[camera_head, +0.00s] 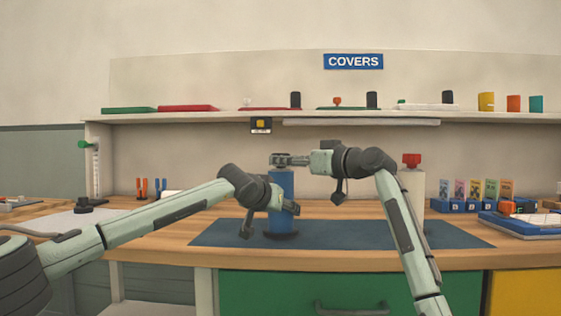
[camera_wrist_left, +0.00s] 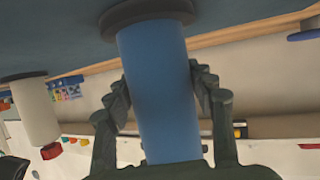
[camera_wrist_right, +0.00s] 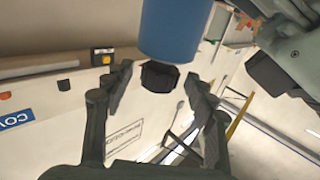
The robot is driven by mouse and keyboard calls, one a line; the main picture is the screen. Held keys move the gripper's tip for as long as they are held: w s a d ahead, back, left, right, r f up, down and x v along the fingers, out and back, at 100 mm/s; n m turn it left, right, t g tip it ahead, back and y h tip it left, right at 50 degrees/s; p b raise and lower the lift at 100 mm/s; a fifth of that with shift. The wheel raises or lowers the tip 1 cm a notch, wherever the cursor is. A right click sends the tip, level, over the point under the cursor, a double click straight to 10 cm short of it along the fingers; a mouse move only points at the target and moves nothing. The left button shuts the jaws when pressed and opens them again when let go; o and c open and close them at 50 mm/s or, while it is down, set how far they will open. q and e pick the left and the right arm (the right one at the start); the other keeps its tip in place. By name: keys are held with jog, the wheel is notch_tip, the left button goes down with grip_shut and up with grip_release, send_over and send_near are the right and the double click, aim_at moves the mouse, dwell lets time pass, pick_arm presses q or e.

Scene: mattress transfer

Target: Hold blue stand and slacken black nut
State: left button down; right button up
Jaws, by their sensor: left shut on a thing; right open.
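The blue stand (camera_head: 281,188) stands upright on its dark base on the blue mat (camera_head: 215,233). My left gripper (camera_head: 284,207) is shut on its body, with one finger on each side in the left wrist view (camera_wrist_left: 160,88). The black nut (camera_wrist_right: 160,77) sits on the end of the blue stand in the right wrist view. My right gripper (camera_wrist_right: 160,88) is open, its fingers on either side of the nut with visible gaps. In the head view its fingers (camera_head: 290,160) are level with the stand's top and largely hide the nut.
A white stand with a red top (camera_head: 411,160) is to the right, behind my right arm. The shelf (camera_head: 210,114) above holds several coloured pieces. Small blue bins (camera_head: 475,206) and a blue tray (camera_head: 520,224) are at the right. The mat's left part is clear.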

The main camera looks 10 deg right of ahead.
jog(key=shift+x, duration=1.6)
jog(key=c, duration=1.2)
jog(key=shift+w+d, duration=0.1)
